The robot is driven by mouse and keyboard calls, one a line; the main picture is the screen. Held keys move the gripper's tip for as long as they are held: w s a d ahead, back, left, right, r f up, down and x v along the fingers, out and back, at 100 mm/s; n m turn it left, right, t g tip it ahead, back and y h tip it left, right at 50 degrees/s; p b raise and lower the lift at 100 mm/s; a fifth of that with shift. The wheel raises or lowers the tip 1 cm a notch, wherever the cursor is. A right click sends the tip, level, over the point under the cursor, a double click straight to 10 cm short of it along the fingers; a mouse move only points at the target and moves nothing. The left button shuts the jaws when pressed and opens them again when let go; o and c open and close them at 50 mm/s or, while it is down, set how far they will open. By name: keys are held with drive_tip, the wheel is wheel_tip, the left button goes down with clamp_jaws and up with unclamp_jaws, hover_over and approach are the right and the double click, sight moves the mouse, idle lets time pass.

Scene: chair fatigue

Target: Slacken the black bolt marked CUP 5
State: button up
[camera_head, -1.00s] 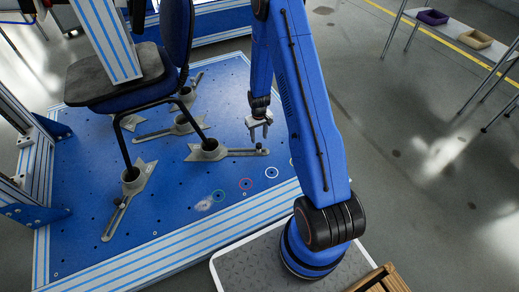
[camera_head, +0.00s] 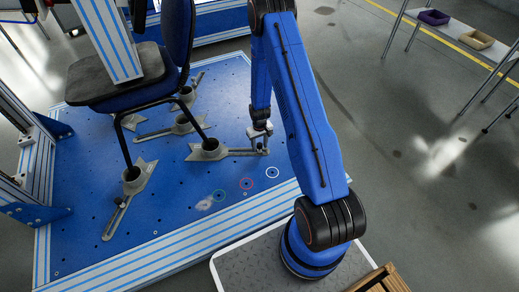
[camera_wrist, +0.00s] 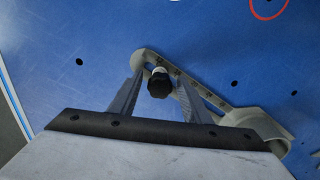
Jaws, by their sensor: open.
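In the wrist view a black bolt (camera_wrist: 159,86) stands in the slotted arm (camera_wrist: 205,94) of a grey foot clamp, near the arm's free end. The clamp's cup (camera_wrist: 262,124) is at the lower right, and the same cup shows in the head view (camera_head: 208,148). I cannot read any CUP 5 marking. My gripper (camera_head: 262,147) is down at the free end of this clamp's arm. In the wrist view my gripper (camera_wrist: 160,80) is open, with one finger on each side of the bolt. I cannot tell whether either finger touches it.
A blue chair (camera_head: 120,85) stands with its legs in several cup clamps on the blue platform (camera_head: 175,215). Green, red (camera_head: 246,184) and white (camera_head: 272,172) rings mark the platform near its front edge. Grey floor lies clear at right, before a bench (camera_head: 470,35) with bins.

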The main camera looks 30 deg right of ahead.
drive_tip(key=shift+m, duration=2)
drive_tip(key=m, duration=0.4)
drive_tip(key=c, duration=1)
drive_tip(key=shift+n, duration=2)
